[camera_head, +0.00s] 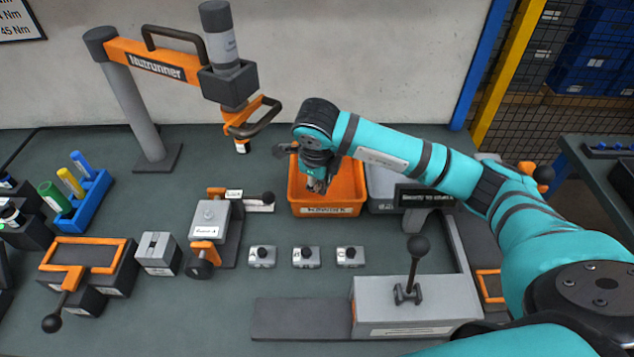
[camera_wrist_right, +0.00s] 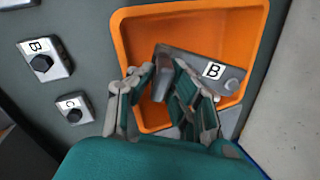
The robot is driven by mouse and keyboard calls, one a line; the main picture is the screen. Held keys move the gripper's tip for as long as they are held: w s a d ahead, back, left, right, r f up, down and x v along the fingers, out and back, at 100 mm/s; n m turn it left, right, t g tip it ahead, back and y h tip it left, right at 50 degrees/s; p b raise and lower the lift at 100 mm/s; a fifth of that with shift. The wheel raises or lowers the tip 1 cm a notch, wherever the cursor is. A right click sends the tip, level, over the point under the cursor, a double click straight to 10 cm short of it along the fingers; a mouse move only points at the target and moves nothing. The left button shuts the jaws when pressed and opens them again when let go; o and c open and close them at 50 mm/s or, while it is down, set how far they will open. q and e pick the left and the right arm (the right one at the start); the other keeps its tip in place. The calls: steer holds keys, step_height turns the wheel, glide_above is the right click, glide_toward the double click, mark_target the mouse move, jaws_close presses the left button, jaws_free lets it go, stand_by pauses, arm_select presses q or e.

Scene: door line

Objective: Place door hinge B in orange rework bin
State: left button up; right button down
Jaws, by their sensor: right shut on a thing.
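My right gripper (camera_head: 318,184) is over the orange rework bin (camera_head: 327,196), pointing down. In the right wrist view the gripper (camera_wrist_right: 161,88) is shut on door hinge B (camera_wrist_right: 196,66), a grey metal piece with a white "B" label and a round pin. The hinge is inside the bin's outline in that view, tilted across the orange bin (camera_wrist_right: 143,28). Whether it touches the bin floor cannot be told. In the head view the hinge is mostly hidden by the gripper. My left gripper is not in view.
A grey bin (camera_head: 380,181) stands right of the orange one. Three small knobbed blocks (camera_head: 306,257) sit in front. A clamp fixture (camera_head: 210,222) is at left, a lever station (camera_head: 416,305) at front right. The Nutrunner tool (camera_head: 240,120) hangs behind left.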

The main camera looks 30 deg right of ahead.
steer(key=shift+x, duration=0.9)
steer(key=shift+w+d+r+g+y+p, duration=0.15)
steer(key=shift+w+r+g+y+p, duration=0.15)
steer(key=shift+g+p, duration=0.65)
steer(key=shift+w+d+f+g+y+p, duration=0.1)
steer(key=shift+w+g+y+p, duration=0.2)
steer(key=shift+g+y+p, duration=0.35)
steer(key=shift+s+f+h, duration=0.15)
steer(key=shift+f+h, duration=0.1)
steer(key=shift+f, duration=1.3)
steer(key=c, duration=1.3)
jaws_free()
steer(key=shift+f, duration=0.1)
step_height(320, 180, up, 8)
steer(key=shift+f+b, duration=0.2)
steer(key=shift+b, duration=0.4)
steer(key=shift+s+f, duration=0.1)
